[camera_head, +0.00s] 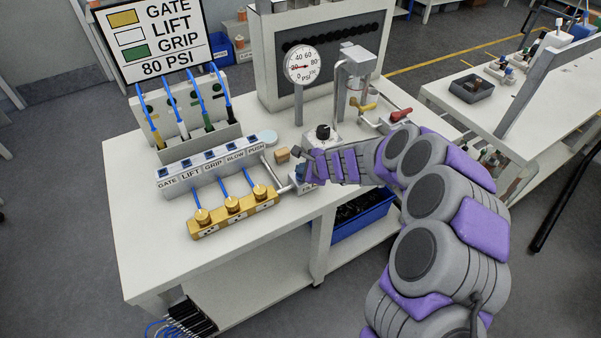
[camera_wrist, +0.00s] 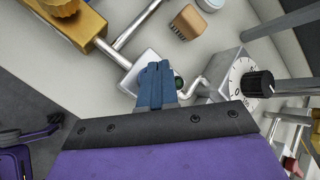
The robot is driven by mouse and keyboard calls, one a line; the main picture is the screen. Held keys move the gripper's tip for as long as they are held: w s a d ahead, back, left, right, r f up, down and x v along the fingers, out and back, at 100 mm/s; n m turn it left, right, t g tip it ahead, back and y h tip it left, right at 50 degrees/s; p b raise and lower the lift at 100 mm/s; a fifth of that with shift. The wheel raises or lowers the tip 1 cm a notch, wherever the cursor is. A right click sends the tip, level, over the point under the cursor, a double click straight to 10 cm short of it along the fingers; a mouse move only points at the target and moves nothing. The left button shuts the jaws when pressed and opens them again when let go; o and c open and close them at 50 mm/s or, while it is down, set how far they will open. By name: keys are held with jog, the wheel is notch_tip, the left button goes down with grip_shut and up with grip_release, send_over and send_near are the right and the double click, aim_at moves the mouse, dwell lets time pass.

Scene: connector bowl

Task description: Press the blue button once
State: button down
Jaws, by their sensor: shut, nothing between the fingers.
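My gripper (camera_head: 301,173) is over the worktable, just right of the labelled valve block. In the wrist view its blue fingers (camera_wrist: 155,82) are together, with nothing between them. They reach over a small silver box (camera_wrist: 135,80) joined to metal pipes; whether they touch it I cannot tell. A small dark green round part (camera_wrist: 179,83) shows beside the fingers on this box. I cannot make out a separate blue button there; the fingers cover part of the box. In the head view the box's labelled front (camera_head: 308,188) shows below the gripper.
The valve block (camera_head: 205,165) and a brass manifold (camera_head: 233,212) with blue hoses are to the left. A box with a black knob (camera_head: 323,132), a pressure gauge (camera_head: 304,65) and a red-handled valve (camera_head: 400,115) stand behind. A brown brush-like block (camera_head: 282,155) is close by. The table's front left is clear.

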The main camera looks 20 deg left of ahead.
jog(key=shift+r+p, duration=0.3)
jog(key=shift+r, duration=0.25)
notch_tip(320, 180, up, 5)
jog(key=p, duration=0.4)
dwell(0.8)
